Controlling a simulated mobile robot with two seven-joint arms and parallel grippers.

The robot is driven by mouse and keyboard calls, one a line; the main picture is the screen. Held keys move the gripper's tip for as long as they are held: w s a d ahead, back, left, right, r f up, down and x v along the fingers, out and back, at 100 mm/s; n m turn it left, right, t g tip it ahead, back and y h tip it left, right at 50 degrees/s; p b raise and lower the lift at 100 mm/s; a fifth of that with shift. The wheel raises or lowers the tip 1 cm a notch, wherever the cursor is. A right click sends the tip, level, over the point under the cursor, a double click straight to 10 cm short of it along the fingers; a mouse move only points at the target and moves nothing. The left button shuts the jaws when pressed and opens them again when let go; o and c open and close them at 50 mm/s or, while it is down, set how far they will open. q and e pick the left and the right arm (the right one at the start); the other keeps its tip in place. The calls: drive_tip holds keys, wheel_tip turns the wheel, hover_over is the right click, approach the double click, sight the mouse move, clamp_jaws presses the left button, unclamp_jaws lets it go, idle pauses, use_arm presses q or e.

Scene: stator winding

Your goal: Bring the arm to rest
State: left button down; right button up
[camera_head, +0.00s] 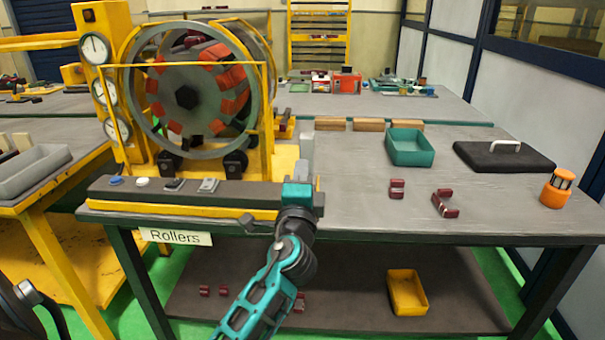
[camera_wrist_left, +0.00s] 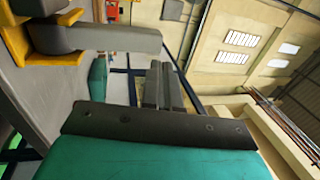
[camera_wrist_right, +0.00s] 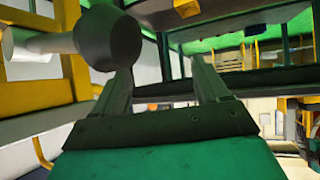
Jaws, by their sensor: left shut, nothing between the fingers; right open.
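My left arm comes up from the bottom middle of the head view. Its left gripper (camera_head: 305,150) stands in front of the workbench, at the right end of the machine's control strip (camera_head: 160,190), fingers pointing away. In the left wrist view the left gripper's fingers (camera_wrist_left: 160,72) are together with nothing between them. My right gripper (camera_wrist_right: 160,75) shows only in the right wrist view. Its two fingers are wide apart and nothing is between them. My right arm is not seen in the head view.
A yellow stator machine (camera_head: 262,120) stands at left on the bench. A yellow bin (camera_head: 407,308) sits on the lower shelf.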

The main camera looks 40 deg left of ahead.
use_arm(q)
drive_tip(key=shift+f, duration=0.15)
idle(0.4)
drive_tip(key=s+d+f+n+g+h, duration=0.2)
drive_tip(key=s+d+f+h, duration=0.2)
drive_tip(key=f, duration=0.6)
drive_tip(key=s+d+f+n+g+h, duration=0.1)
drive_tip(key=s+d+f+h, duration=0.25)
drive_tip(key=f, duration=0.55)
drive_tip(key=s+d+f+n+g+h, duration=0.4)
drive_tip(key=s+d+f+n, duration=0.2)
drive_tip(key=s+f, duration=0.5)
drive_tip(key=shift+s+d+h, duration=0.35)
drive_tip(key=shift+s+d, duration=0.85)
